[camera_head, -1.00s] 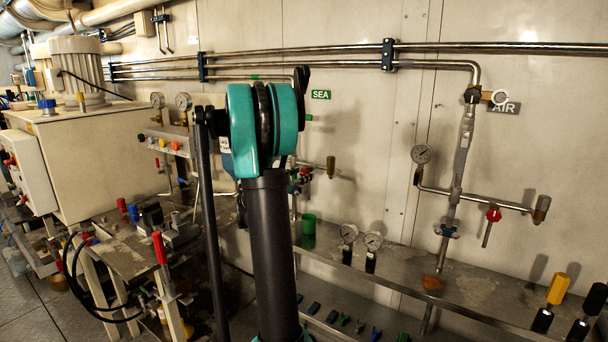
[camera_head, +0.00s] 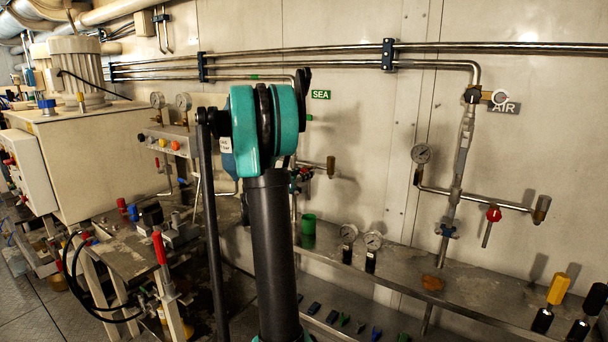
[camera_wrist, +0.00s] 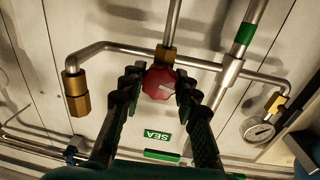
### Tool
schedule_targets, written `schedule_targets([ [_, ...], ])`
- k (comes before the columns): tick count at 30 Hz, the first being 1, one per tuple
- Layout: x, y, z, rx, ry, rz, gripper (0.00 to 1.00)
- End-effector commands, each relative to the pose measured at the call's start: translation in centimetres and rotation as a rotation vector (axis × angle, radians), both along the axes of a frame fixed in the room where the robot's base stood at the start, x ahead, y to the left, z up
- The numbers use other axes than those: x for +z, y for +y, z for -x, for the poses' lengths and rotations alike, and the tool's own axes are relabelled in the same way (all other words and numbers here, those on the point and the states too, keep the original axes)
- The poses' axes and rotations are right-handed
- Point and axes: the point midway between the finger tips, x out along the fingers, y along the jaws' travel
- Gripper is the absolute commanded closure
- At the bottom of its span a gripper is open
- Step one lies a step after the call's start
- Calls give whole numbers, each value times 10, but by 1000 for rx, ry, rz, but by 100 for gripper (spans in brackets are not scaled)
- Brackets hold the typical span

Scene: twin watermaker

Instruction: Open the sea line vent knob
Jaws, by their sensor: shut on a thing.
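The sea line vent knob (camera_wrist: 159,82) is a red, lobed knob in the middle of the wrist view, at the end of a brass stem on the steel pipework. My gripper (camera_wrist: 158,84) is shut on it, with one dark ridged finger on each side. The fingers cover its left and right edges. The green SEA label (camera_wrist: 157,135) appears upside down below the knob in the wrist view, and upright on the wall in the head view (camera_head: 321,94). In the head view my arm hides most of the gripper and the knob.
A brass fitting (camera_wrist: 77,95) ends the pipe at left in the wrist view, and a pressure gauge (camera_wrist: 258,130) sits at right. In the head view, the air line with its red handle (camera_head: 493,214) is to the right. A green cup (camera_head: 308,226) stands on the shelf below.

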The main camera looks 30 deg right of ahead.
Motion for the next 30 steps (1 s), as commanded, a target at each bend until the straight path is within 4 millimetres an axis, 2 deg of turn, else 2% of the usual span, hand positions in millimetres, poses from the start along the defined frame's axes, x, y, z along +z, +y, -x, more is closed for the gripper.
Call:
schedule_targets([
  [6, 0, 0, 1, -2, 102, 41, 98],
  [15, 0, 0, 1, -3, 115, 47, 98],
  [16, 0, 0, 1, -4, 115, 47, 65],
  [20, 0, 0, 1, -3, 115, 47, 49],
  [30, 0, 2, 1, -2, 115, 47, 48],
])
